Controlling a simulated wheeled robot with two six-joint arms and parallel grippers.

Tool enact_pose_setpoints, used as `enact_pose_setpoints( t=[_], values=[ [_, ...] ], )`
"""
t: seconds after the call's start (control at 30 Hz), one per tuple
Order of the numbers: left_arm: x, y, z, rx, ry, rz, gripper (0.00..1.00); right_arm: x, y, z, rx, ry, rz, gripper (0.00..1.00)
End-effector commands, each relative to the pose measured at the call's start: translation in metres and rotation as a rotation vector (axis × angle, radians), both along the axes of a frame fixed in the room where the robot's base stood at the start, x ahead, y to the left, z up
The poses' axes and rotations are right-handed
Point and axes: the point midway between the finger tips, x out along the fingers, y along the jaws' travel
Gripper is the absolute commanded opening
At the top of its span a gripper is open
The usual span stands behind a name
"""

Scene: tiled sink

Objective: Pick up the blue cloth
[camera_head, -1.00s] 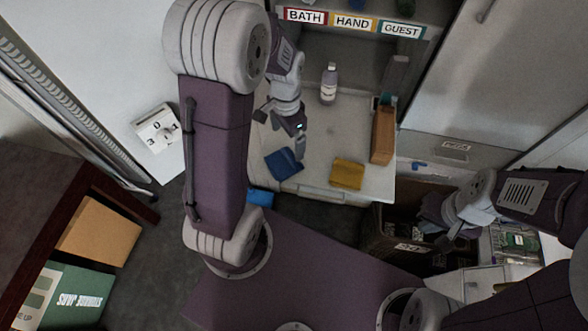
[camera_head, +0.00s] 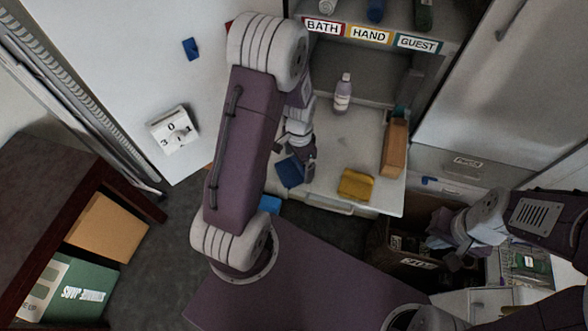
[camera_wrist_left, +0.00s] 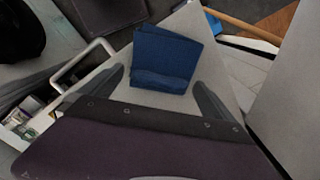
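The blue cloth (camera_head: 290,172) lies folded flat on the pale counter, near its front left. In the left wrist view the blue cloth (camera_wrist_left: 166,55) is just ahead of my left gripper (camera_wrist_left: 159,78). The two fingers are spread on either side of the cloth's near edge, and nothing is gripped. In the head view my left gripper (camera_head: 307,168) is over the cloth's right side and partly hides it. My right gripper (camera_head: 446,243) is far right, by a dark crate and greyish fabric; its fingers are too unclear to read.
A yellow cloth (camera_head: 356,185) lies right of the blue one. A bottle (camera_head: 342,92) stands behind, and a brown box (camera_head: 395,149) stands at the counter's right. A shelf with labels (camera_head: 370,34) rises above. A dark crate (camera_head: 396,243) stands below right.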

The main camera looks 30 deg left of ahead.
Motion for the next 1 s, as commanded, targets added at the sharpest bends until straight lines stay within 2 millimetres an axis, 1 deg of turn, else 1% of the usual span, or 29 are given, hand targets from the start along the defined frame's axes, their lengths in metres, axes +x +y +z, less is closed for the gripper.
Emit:
enact_pose_setpoints(
  t=[0.03, 0.07, 0.1, 0.17, 0.2, 0.33, 0.37, 0.57, 0.6, 0.63, 0.67, 0.77, 0.87, 1.0],
  values=[
    [0.0, 0.0, 0.0, 0.0, 0.0, 0.0, 0.89, 0.0, 0.0, 0.0, 0.0, 0.0, 0.0, 0.0],
    [0.0, 0.0, 0.0, 0.0, 0.0, 0.0, 0.81, 0.0, 0.0, 0.0, 0.0, 0.0, 0.0, 0.0],
    [0.0, 0.0, 0.0, 0.0, 0.0, 0.0, 0.69, 0.0, 0.0, 0.0, 0.0, 0.0, 0.0, 0.0],
    [0.0, 0.0, 0.0, 0.0, 0.0, 0.0, 0.53, 0.0, 0.0, 0.0, 0.0, 0.0, 0.0, 0.0],
    [0.0, 0.0, 0.0, 0.0, 0.0, 0.0, 0.42, 0.0, 0.0, 0.0, 0.0, 0.0, 0.0, 0.0],
    [0.0, 0.0, 0.0, 0.0, 0.0, 0.0, 0.42, 0.0, 0.0, 0.0, 0.0, 0.0, 0.0, 0.0],
    [0.0, 0.0, 0.0, 0.0, 0.0, 0.0, 0.35, 0.0, 0.0, 0.0, 0.0, 0.0, 0.0, 0.0],
    [0.0, 0.0, 0.001, 0.0, 0.0, 0.0, 0.35, 0.0, 0.0, 0.0, 0.0, 0.0, 0.0, 0.0],
    [0.0, 0.0, 0.003, 0.0, 0.0, 0.0, 0.27, 0.0, 0.0, 0.0, 0.0, 0.0, 0.0, 0.0],
    [0.0, 0.0, 0.005, 0.0, -0.001, 0.0, 0.25, 0.0, 0.0, 0.0, 0.0, 0.0, 0.0, 0.0],
    [0.001, 0.0, 0.008, 0.0, -0.002, 0.0, 0.17, 0.0, 0.0, 0.0, 0.0, 0.0, 0.0, 0.0],
    [0.001, 0.0, 0.021, 0.0, -0.005, 0.0, 0.17, 0.0, 0.0, 0.0, 0.0, 0.0, 0.0, 0.0],
    [0.002, 0.0, 0.041, 0.001, -0.008, 0.0, 0.17, 0.0, 0.0, 0.0, 0.0, 0.0, 0.0, 0.0],
    [0.0, -0.031, 0.059, 0.0, -0.004, -0.009, 0.17, 0.0, 0.0, -0.002, 0.0, 0.0, 0.0, 0.0]
  ],
)
